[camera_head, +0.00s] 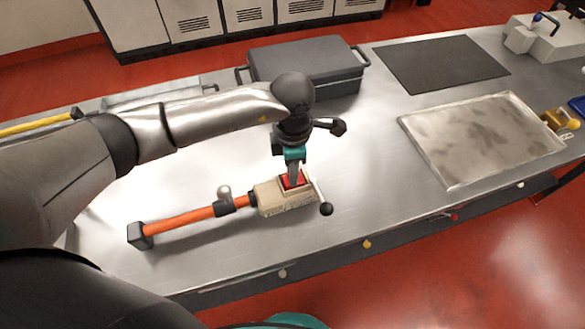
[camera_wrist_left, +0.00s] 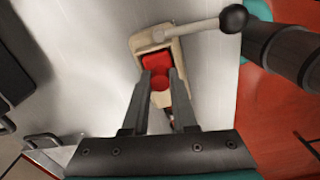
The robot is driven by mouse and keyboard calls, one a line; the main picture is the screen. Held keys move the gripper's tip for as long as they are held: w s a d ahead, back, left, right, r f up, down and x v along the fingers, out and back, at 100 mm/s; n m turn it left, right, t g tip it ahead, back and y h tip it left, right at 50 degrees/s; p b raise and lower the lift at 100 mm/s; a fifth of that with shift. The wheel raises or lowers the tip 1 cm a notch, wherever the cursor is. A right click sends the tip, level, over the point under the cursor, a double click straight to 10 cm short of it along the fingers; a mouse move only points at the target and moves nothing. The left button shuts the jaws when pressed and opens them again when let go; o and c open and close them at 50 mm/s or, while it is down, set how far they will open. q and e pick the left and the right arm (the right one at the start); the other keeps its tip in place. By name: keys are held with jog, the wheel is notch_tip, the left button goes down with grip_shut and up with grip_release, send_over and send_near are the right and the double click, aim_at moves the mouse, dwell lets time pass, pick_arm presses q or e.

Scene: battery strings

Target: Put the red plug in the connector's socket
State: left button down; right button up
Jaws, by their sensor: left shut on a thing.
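The beige connector (camera_head: 285,196) lies on the metal bench, with its open socket facing up. The red plug (camera_wrist_left: 157,65) is at the socket; in the head view its red (camera_head: 293,181) shows within the socket's rim. My left gripper (camera_head: 293,178) points down over the connector, shut on the red plug, with one finger on each side in the left wrist view (camera_wrist_left: 161,78). The fingers and plug hide part of the socket, so I cannot tell how deep the plug sits. My right gripper is not in view.
A lever with a black ball (camera_head: 326,209) stands beside the connector. An orange cable (camera_head: 180,218) runs left from it to a black end. A grey case (camera_head: 305,62), a dark mat (camera_head: 440,62) and a metal tray (camera_head: 480,135) lie farther off. Bench right of the connector is clear.

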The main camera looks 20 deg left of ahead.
pick_arm(q)
jog(key=c, duration=0.7)
grip_release()
notch_tip(320, 180, up, 12)
jog(key=p, duration=0.1)
jog(key=shift+r, duration=0.15)
